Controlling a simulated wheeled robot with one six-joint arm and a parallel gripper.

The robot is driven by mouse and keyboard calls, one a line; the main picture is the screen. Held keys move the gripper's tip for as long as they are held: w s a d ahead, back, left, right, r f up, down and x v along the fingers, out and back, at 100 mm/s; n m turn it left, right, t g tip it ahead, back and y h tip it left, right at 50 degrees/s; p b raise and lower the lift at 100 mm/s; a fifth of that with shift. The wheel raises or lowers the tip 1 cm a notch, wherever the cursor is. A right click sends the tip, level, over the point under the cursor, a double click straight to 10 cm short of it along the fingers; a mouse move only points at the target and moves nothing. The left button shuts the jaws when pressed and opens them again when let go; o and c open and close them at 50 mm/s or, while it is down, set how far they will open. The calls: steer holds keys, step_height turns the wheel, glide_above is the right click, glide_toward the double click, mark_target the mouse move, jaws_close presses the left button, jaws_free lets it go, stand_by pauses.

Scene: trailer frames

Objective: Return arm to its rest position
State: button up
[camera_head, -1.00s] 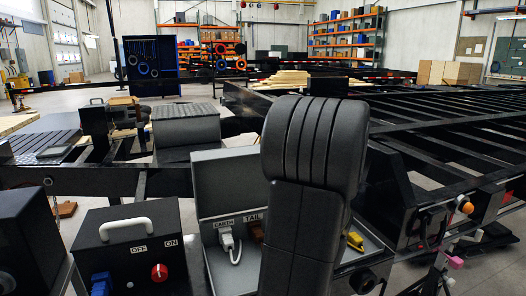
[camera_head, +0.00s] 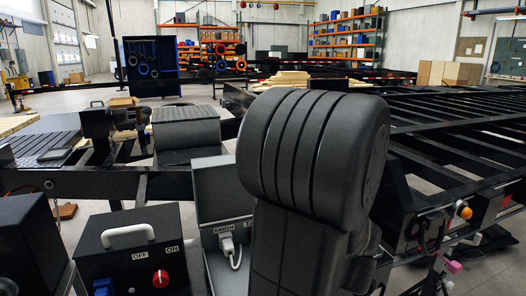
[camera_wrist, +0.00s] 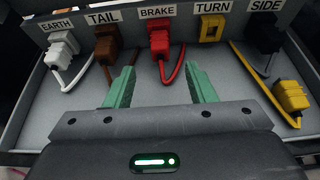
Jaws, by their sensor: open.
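My gripper (camera_wrist: 160,88) shows in the wrist view with its two green fingers spread apart and nothing between them. It is over the grey connector box (camera_wrist: 135,115), facing its labelled row of sockets. A white plug (camera_wrist: 62,47) sits at EARTH, a brown plug (camera_wrist: 106,45) at TAIL, a red plug (camera_wrist: 159,40) at BRAKE and a black plug (camera_wrist: 262,38) at SIDE. The TURN socket (camera_wrist: 211,28) is yellow and holds no plug. A yellow plug (camera_wrist: 291,97) with its cable lies at the right of the box. In the head view my arm hides much of the box.
A black control box (camera_head: 135,255) with a white handle and a red knob (camera_head: 160,277) stands left of the connector box. Black trailer frames (camera_head: 470,140) fill the right side. A grey block (camera_head: 187,135) sits behind the boxes. Shelves stand far back.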

steer(key=b+x, duration=0.1)
steer(key=x, duration=0.9)
steer(key=shift+f+b, duration=0.1)
steer(key=shift+b, duration=0.3)
steer(key=s+d, duration=0.1)
steer(key=s, duration=0.2)
steer(key=s+d, duration=0.1)
steer(key=s, duration=0.1)
steer(key=shift+s+d, duration=0.1)
steer(key=shift+d, duration=0.25)
steer(key=w+d, duration=0.1)
steer(key=d, duration=0.1)
steer(key=w+d+p, duration=0.1)
steer(key=d, duration=0.2)
steer(key=w+d+p, duration=0.1)
steer(key=d, duration=0.1)
steer(key=shift+d, duration=0.35)
